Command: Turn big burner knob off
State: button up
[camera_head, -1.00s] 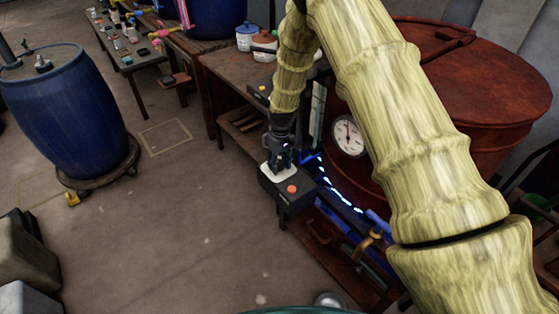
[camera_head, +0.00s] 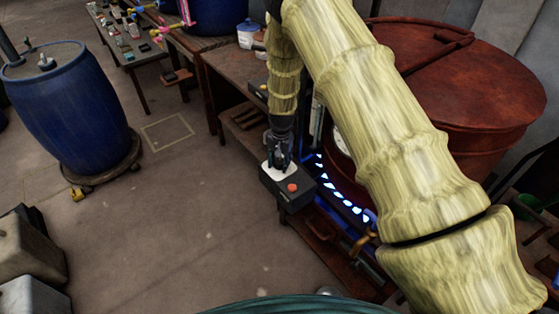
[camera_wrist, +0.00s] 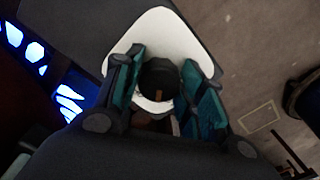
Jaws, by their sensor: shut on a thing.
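The big burner knob (camera_wrist: 158,76) is a dark round knob with a small orange-brown mark, set on a white plate (camera_wrist: 157,27). The plate sits on top of a dark control box (camera_head: 298,200) with an orange-red button (camera_head: 292,187). My gripper (camera_head: 278,164) points down over the plate. In the wrist view its teal finger pads stand on both sides of the knob, and it is shut on the knob. In the head view the fingers hide the knob. Blue burner flames (camera_head: 345,200) are lit right of the box and show in the wrist view (camera_wrist: 38,52).
A large rusty red vat (camera_head: 470,90) stands right, its gauge mostly hidden by my arm. A wooden bench (camera_head: 232,75) with a second dark box lies behind. A blue barrel (camera_head: 68,110) stands left. The floor left of the box is clear.

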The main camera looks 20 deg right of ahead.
aim_at(279, 163)
jog(key=m+p, duration=0.1)
jog(key=m, duration=0.3)
jog(key=shift+a+m, duration=0.15)
jog(key=shift+m, duration=0.15)
jog(key=shift+w+m, duration=0.1)
jog(key=shift+m, duration=1.7)
jog(key=o, duration=1)
notch_tip(279, 163, up, 12)
jog(key=shift+s, duration=0.2)
